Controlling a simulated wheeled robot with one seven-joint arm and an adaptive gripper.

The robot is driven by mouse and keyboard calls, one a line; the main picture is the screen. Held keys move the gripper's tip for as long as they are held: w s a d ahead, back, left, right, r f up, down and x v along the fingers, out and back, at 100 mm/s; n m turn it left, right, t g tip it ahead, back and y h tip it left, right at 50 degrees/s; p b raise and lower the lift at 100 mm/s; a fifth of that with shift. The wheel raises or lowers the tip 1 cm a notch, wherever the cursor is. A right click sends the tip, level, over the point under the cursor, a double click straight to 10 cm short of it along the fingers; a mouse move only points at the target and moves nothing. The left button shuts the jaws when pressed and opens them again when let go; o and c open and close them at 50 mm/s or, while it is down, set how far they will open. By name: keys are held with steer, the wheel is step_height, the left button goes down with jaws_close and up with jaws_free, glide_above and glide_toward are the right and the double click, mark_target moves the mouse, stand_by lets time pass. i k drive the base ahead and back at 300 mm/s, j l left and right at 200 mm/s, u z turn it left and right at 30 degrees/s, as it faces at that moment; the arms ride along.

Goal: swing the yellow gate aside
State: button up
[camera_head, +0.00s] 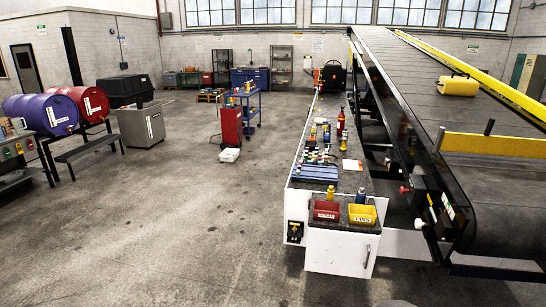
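The yellow gate (495,145) is a flat yellow bar at the right. It lies across the lower part of the belt loader's dark conveyor (405,62), roughly level in the picture. Its left end is near a short dark post (440,138) by the conveyor's near side rail. A dark upright peg or handle (489,127) stands at its upper edge. Its right end runs out of the frame, so any hinge or latch there is hidden. My gripper is not in view.
A yellow case (458,86) lies on the belt above the gate. A yellow rail (480,75) runs along the belt's far side. A long workbench (312,172) with bottles, tools and bins stands left of the loader. Open concrete floor (190,220) lies left of the bench.

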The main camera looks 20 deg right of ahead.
mark_target(486, 143)
steer(key=i+l+z, duration=0.2)
steer(key=i+z, duration=0.2)
steer(key=i, duration=0.2)
steer(key=i+z, duration=0.4)
steer(key=i, duration=0.2)
steer(key=i+j+z, duration=0.1)
steer(key=i+z, duration=0.25)
steer(key=i, duration=0.25)
